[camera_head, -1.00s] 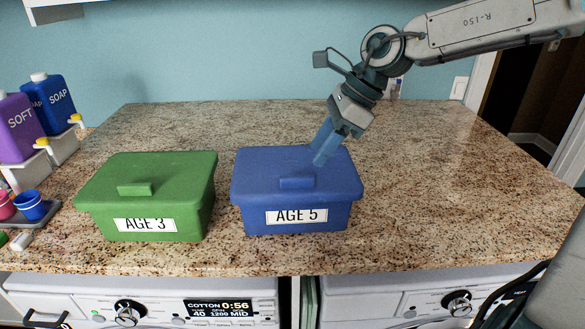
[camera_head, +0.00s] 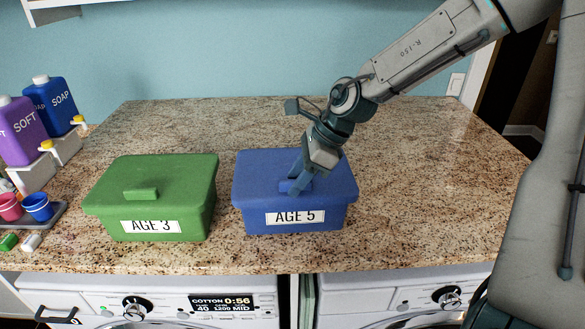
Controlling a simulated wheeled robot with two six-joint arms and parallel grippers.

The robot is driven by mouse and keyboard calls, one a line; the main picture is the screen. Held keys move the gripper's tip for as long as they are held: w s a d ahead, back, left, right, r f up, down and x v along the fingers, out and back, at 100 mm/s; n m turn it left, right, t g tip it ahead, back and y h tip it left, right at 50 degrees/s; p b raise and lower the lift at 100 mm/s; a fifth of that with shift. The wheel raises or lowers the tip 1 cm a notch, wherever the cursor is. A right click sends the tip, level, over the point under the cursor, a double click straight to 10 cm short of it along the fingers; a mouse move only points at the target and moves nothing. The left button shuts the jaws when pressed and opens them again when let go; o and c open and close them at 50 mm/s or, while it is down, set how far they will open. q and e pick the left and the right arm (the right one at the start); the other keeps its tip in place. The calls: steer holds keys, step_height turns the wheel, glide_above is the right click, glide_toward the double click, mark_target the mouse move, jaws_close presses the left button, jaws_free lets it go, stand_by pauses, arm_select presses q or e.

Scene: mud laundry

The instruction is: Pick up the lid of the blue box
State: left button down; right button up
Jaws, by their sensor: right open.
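The blue box (camera_head: 335,219) stands on the granite counter with an "AGE 5" label on its front. Its blue lid (camera_head: 258,172) is on, with a small raised handle (camera_head: 287,186) in the middle. My right gripper (camera_head: 296,184) points down at the handle, its blue fingers open around or just beside it. The fingers hide part of the handle, and I cannot tell whether they touch it. My left gripper is not in view.
A green lidded box (camera_head: 185,190) labelled "AGE 3" stands to the left. Soap bottles (camera_head: 58,108) and a tray (camera_head: 60,214) with cups are at the far left. The counter (camera_head: 430,180) is clear to the right. Washing machines (camera_head: 90,302) are below its front edge.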

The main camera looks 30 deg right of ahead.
steer(key=shift+s+d, duration=0.1)
steer(key=shift+c, duration=0.2)
jaws_close()
steer(key=shift+r, duration=0.1)
